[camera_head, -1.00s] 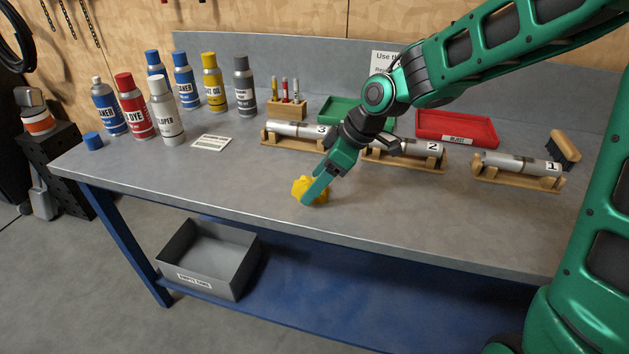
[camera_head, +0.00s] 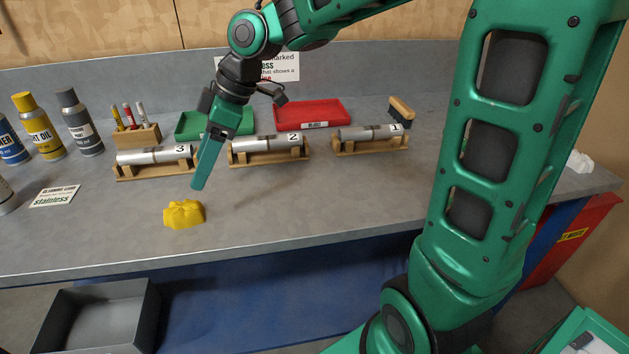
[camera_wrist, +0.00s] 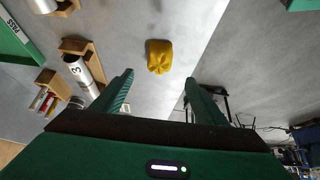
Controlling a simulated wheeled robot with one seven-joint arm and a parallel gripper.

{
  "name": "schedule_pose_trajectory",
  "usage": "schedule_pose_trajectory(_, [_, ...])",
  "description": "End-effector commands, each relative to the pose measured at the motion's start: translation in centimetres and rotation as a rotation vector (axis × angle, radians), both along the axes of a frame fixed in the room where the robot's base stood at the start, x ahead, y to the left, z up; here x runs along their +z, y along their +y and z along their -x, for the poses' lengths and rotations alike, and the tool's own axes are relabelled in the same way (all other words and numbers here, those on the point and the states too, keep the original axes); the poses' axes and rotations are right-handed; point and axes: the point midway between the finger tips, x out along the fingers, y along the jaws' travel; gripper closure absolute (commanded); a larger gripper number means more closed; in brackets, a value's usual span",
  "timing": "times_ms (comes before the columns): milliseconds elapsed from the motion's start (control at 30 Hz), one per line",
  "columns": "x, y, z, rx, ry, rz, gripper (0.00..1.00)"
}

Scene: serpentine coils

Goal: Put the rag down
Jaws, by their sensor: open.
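The yellow rag (camera_head: 184,214) lies crumpled on the grey workbench (camera_head: 300,205), near its front edge and in front of the cylinder marked 3. It also shows in the wrist view (camera_wrist: 159,56), ahead of the fingertips and apart from them. My gripper (camera_head: 199,186) is above the bench, just above and behind the rag in the head view. In the wrist view its two fingers (camera_wrist: 158,84) are spread with nothing between them.
Cylinders marked 3 (camera_head: 154,156), 2 (camera_head: 268,144) and 1 (camera_head: 369,133) rest on wooden cradles behind. A green tray (camera_head: 190,124) and a red tray (camera_head: 309,112) stand further back. A grey bin (camera_head: 143,312) sits below the bench. The bench right of the rag is clear.

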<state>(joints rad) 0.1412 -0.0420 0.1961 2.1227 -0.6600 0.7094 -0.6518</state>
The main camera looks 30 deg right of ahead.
Motion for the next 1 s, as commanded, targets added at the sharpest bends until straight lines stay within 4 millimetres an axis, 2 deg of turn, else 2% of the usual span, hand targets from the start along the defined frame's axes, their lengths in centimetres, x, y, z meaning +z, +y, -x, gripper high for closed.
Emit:
schedule_pose_trajectory(67, [0.0,-0.1,0.0,-0.004,0.001,0.002,0.33])
schedule_pose_trajectory(167, [-0.4,-1.9,0.3,-0.072,0.021,0.024,0.33])
schedule_pose_trajectory(267, [-1.3,-6.7,1.5,-0.262,0.077,0.079,0.33])
schedule_pose_trajectory(333, [-2.1,-11.5,3.4,-0.463,0.138,0.126,0.33])
schedule_pose_trajectory(400, [-3.0,-16.6,6.4,-0.695,0.208,0.164,0.33])
schedule_pose_trajectory(467, [-3.7,-20.5,9.5,-0.895,0.27,0.187,0.33])
schedule_pose_trajectory(500, [-4.2,-22.8,11.7,-1.026,0.312,0.196,0.33])
schedule_pose_trajectory(600, [-5.3,-27.0,17.3,-1.319,0.412,0.204,0.33])
schedule_pose_trajectory(700, [-6.4,-29.4,22.0,-1.539,0.496,0.201,0.33])
schedule_pose_trajectory(800, [-7.0,-30.3,25.0,-1.676,0.55,0.195,0.33])
schedule_pose_trajectory(900, [-7.4,-30.6,26.2,-1.734,0.575,0.193,0.33])
schedule_pose_trajectory(1000, [-7.4,-30.7,26.4,-1.744,0.578,0.193,0.33])
